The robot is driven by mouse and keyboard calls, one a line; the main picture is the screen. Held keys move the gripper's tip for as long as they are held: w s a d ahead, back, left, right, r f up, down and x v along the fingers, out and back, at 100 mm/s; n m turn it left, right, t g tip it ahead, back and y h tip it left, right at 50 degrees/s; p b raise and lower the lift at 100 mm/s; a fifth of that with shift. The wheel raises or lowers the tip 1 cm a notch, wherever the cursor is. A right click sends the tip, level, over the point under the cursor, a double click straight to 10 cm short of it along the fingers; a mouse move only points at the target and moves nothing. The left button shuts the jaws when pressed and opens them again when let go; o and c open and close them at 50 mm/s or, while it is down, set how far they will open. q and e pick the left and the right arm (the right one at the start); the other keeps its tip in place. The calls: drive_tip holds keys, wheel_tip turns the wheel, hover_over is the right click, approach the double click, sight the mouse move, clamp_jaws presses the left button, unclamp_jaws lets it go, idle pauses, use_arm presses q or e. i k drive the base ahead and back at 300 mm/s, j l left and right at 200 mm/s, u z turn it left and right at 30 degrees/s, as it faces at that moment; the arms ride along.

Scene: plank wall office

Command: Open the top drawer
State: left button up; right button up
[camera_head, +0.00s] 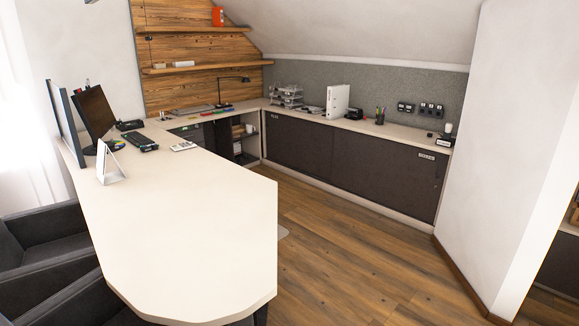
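Neither of my grippers is in view. Under the far part of the desk, a dark drawer unit (190,132) shows partly above the desktop edge. Its lower part is hidden behind the white desk, and it is too small to tell whether its top drawer is open or shut. Along the back, a long dark cabinet (345,160) stands under a pale counter. Its fronts look closed, with small light handles or labels near the top corners.
Wooden floor (350,245) is clear between the desk, cabinet and white wall (505,140). An open shelf (246,140) is in the corner.

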sight(194, 136)
drive_tip(key=i+l+z, duration=0.45)
drive_tip(key=i, duration=0.45)
drive_tip(key=i+z, duration=0.45)
drive_tip(key=i, duration=0.45)
drive_tip(key=i+j+u, duration=0.2)
drive_tip(key=i, duration=0.3)
drive_tip(key=i+u, duration=0.2)
drive_tip(key=i, duration=0.3)
drive_tip(key=i+u, duration=0.25)
drive_tip(key=i, duration=0.3)
drive_tip(key=i+l+u, duration=0.2)
drive_tip(key=i, duration=0.3)
drive_tip(key=i+l+u, duration=0.2)
drive_tip(key=i, duration=0.3)
drive_tip(key=i+j+u, duration=0.2)
drive_tip(key=i+u, duration=0.15)
drive_tip(key=i, duration=0.25)
drive_tip(key=i+j+u, duration=0.1)
drive_tip(key=i+u, duration=0.25)
drive_tip(key=i, duration=0.2)
drive_tip(key=i+l+u, duration=0.15)
drive_tip(key=i+u, duration=0.2)
drive_tip(key=i, duration=0.25)
drive_tip(key=i+l+u, duration=0.3)
drive_tip(key=i, duration=0.3)
drive_tip(key=i+j, duration=0.1)
drive_tip(key=i, duration=0.75)
drive_tip(key=i+j, duration=0.1)
drive_tip(key=i, duration=0.75)
